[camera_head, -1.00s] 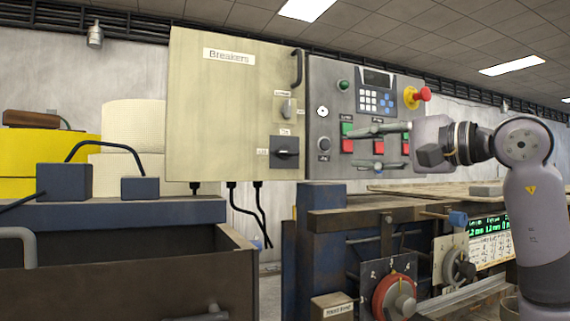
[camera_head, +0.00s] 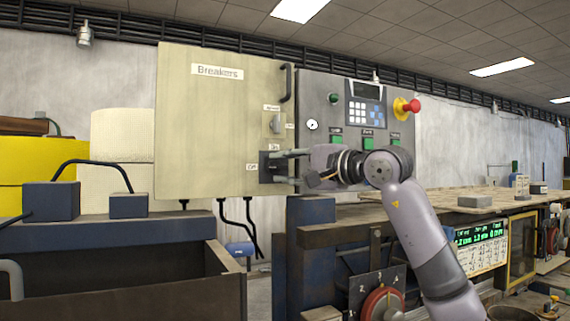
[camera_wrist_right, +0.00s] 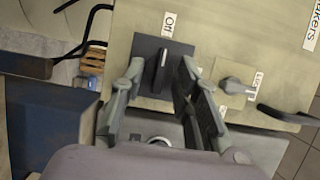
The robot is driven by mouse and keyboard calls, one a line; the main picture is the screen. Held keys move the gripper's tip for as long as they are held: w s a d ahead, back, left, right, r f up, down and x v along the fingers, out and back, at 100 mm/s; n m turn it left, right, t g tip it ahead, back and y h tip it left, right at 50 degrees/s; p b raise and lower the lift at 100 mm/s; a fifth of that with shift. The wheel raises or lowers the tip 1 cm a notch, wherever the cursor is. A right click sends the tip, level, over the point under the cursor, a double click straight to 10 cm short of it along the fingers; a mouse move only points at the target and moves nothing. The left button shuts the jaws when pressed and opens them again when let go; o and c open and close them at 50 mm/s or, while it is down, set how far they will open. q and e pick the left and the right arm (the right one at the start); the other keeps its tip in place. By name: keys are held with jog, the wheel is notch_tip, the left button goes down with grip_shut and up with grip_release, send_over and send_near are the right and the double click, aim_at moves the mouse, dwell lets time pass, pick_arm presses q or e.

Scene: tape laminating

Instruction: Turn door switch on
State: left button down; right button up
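The door switch (camera_head: 266,172) is a black rotary knob on a dark square plate, low on the beige breaker cabinet door (camera_head: 205,120). Its labels read "On" above and "Off" to the left. In the wrist view, the switch handle (camera_wrist_right: 160,72) points toward the "Off" label. My right gripper (camera_head: 284,166) is open at the switch, and it also shows in the wrist view (camera_wrist_right: 162,75). There, one finger is on each side of the handle, with visible gaps. Part of the switch is hidden by the fingers in the head view. My left gripper is not in view.
A smaller grey switch (camera_head: 276,124) sits above, near the door handle (camera_head: 287,83). The grey control panel (camera_head: 316,88) with buttons and a red emergency knob (camera_head: 411,106) is to the right. Dark machinery (camera_head: 110,230) stands below the cabinet.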

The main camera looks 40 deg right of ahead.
jog(key=shift+w, duration=0.15)
jog(key=shift+c, duration=0.3)
grip_shut()
